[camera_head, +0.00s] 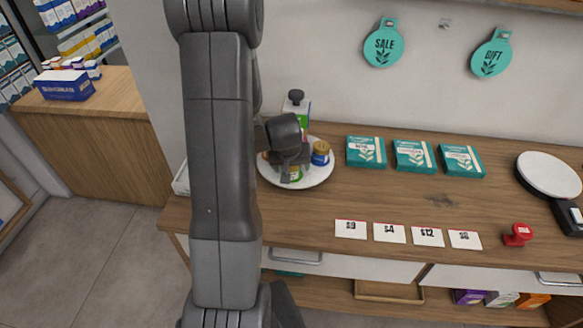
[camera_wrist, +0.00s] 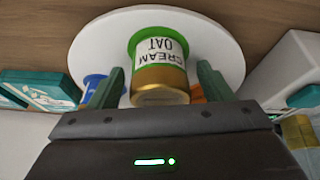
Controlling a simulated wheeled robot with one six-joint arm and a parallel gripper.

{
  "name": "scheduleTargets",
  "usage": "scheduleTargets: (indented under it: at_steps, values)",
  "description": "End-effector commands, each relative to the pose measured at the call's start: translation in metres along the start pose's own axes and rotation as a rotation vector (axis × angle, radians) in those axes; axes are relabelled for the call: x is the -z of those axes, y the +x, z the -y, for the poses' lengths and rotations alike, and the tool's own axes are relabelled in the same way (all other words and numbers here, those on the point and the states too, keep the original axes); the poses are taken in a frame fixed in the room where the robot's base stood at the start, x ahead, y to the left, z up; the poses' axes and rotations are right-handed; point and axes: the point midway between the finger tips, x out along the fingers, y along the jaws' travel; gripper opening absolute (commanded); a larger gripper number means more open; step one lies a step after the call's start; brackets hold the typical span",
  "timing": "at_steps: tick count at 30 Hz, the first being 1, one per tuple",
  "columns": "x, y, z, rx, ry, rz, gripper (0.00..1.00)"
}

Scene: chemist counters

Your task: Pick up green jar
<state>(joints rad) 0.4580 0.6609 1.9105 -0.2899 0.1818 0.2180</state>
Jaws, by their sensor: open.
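The green jar (camera_wrist: 160,65) has a green body, a white label reading "OAT CREAM" upside down in the wrist view, and a gold lid. It stands on a round white plate (camera_head: 312,181) on the counter, and only a small part of the jar (camera_head: 294,174) shows below my gripper in the head view. My gripper (camera_head: 290,166) is over the plate. In the wrist view its open fingers (camera_wrist: 160,78) appear on either side of the jar, with a visible gap at each side. Whether they are level with the jar is hard to tell.
A blue jar (camera_head: 320,154) with a gold lid stands close on the plate's right. An orange item (camera_wrist: 198,94) is partly hidden by a finger. A bottle with a dark cap (camera_head: 296,104) stands behind. Teal boxes (camera_head: 366,151) and price cards (camera_head: 350,229) lie to the right.

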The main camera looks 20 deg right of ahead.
Motion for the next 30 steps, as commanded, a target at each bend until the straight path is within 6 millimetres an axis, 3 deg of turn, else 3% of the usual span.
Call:
scheduleTargets:
  at_steps: [5, 12, 23, 30]
  values:
    - [0.0, 0.0, 0.0, 0.0, 0.0, 0.0, 0.71]
    - [0.0, -0.001, 0.0, 0.0, 0.0, 0.0, 0.24]
    - [0.002, -0.004, -0.001, -0.001, 0.0, -0.002, 0.23]
    - [0.014, -0.031, -0.003, -0.001, 0.0, -0.007, 0.23]
